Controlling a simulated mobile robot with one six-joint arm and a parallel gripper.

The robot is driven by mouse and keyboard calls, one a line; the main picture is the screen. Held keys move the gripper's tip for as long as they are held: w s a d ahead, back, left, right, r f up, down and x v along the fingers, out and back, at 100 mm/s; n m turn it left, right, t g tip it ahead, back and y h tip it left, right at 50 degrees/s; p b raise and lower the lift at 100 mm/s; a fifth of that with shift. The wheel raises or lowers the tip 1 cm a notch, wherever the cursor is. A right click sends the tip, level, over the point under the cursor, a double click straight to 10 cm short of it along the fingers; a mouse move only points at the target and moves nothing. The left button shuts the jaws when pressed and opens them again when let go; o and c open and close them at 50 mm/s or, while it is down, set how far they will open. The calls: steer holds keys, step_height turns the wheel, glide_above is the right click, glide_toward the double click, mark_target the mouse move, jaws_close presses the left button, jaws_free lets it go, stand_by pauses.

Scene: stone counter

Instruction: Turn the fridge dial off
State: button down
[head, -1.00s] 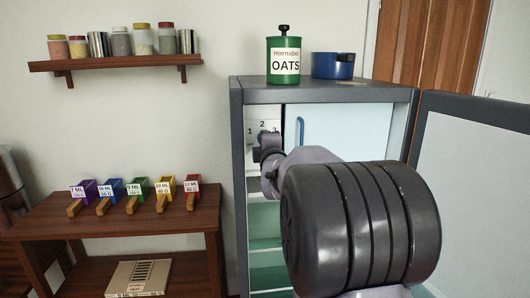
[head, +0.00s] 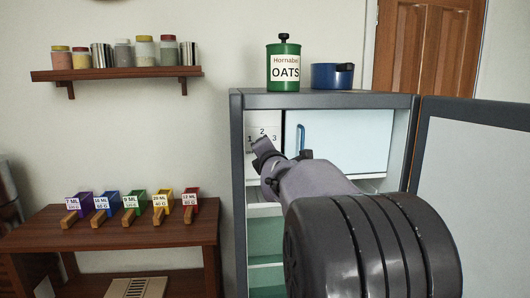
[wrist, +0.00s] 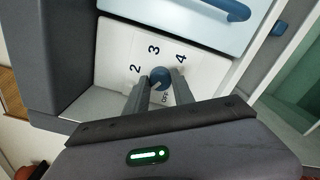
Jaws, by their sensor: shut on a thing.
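The fridge dial (wrist: 160,77) is a small round blue knob on a white panel (wrist: 117,47) marked 2, 3, 4 and OFF in the wrist view. A pale mark shows on the knob's lower edge, close to the OFF label; I cannot tell exactly where it points. My gripper (wrist: 162,80) is shut on the dial, one finger on each side. In the head view my gripper (head: 265,152) reaches into the open fridge (head: 237,190) at the upper left. There it hides the dial, while the labels 1, 2 and 3 show around it.
The fridge door (head: 470,190) stands open on the right. A pale blue inner compartment door (head: 345,140) with a blue handle is right of the dial. A green oats tin (head: 284,68) and a blue pot (head: 328,77) stand on top. A wooden table (head: 130,232) holds several coloured scoops.

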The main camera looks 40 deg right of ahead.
stand_by(0.3)
steer(key=c, duration=1.1)
jaws_free()
steer(key=shift+o, duration=0.2)
steer(key=p+v, duration=0.2)
steer(key=v, duration=1.5)
steer(key=shift+s, duration=0.25)
